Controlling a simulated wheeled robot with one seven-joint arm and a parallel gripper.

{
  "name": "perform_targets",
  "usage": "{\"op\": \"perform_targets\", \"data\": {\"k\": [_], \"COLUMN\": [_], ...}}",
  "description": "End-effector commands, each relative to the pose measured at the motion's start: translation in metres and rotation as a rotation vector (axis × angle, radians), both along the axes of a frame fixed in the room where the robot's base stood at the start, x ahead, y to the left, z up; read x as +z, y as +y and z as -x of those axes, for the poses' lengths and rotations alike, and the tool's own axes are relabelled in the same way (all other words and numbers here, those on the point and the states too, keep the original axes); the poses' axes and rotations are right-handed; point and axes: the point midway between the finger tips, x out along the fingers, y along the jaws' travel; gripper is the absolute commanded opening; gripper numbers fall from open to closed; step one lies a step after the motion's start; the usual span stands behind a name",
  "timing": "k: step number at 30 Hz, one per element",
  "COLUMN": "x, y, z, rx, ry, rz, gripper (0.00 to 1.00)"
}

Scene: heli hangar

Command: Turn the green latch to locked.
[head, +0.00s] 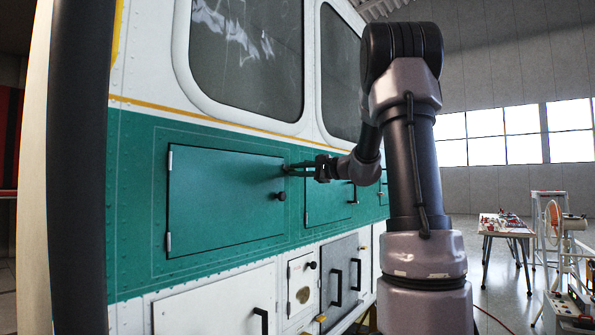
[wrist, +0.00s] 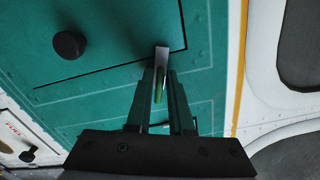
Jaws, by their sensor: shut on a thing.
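In the wrist view the green latch (wrist: 158,96) shows as a thin green strip between the two fingers of my gripper (wrist: 161,78). A small pale piece (wrist: 162,53) shows just past the fingertips, by the corner of a green door. My gripper is shut on the latch. In the head view my gripper (head: 296,169) reaches in from the right to the green side wall, at the upper right corner of the large green door (head: 225,200). The fingers hide most of the latch, and I cannot tell how far it is turned.
A black round knob (head: 281,196) sticks out of the door just below my gripper; it also shows in the wrist view (wrist: 68,45). Another green door (head: 325,203) is to the right. White and grey panels with black handles lie below. A worktable (head: 507,232) stands far right.

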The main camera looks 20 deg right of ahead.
Motion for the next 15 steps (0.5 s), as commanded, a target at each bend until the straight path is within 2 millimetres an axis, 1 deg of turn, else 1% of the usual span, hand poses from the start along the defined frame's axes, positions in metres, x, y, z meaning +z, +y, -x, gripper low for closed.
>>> {"op": "perform_targets", "data": {"k": [6,15], "x": [-0.0034,-0.0054], "y": [-0.0001,0.0], "z": [0.0004,0.0005], "rx": [-0.001,0.0], "ry": [-0.087,-0.165], "rz": [0.138,0.255], "gripper": [0.0,0.0]}}
